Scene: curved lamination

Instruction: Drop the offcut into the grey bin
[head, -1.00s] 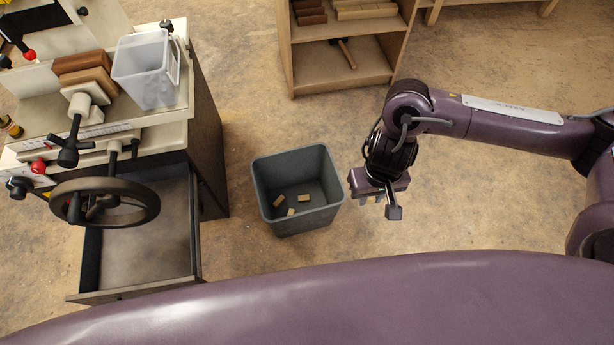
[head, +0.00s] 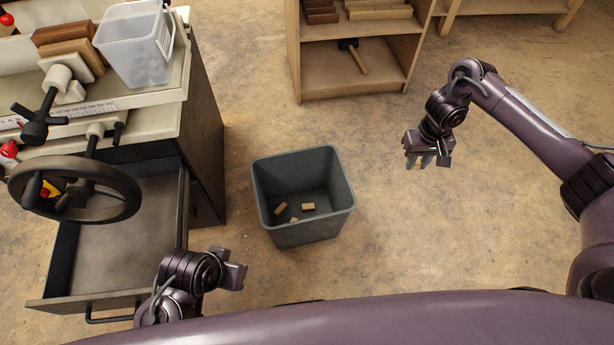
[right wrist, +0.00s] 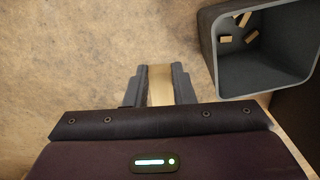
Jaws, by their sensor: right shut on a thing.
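My right gripper (head: 426,161) is shut on the offcut, a light wooden piece that shows between the two fingers in the right wrist view (right wrist: 160,86). In the head view the offcut is mostly hidden by the gripper. The gripper is to the right of the grey bin (head: 312,233), clear of its rim. The bin stands open on the floor with several small wooden pieces in it; it also shows at the upper right of the right wrist view (right wrist: 262,86). My left gripper (head: 238,276) is low in the head view, near the open drawer; its jaws are unclear.
A machine with a handwheel (head: 75,190) and an open drawer (head: 130,235) stands left of the bin. A clear plastic tub (head: 133,50) sits on it. A wooden shelf (head: 350,75) with a mallet stands behind. The floor between bin and right gripper is free.

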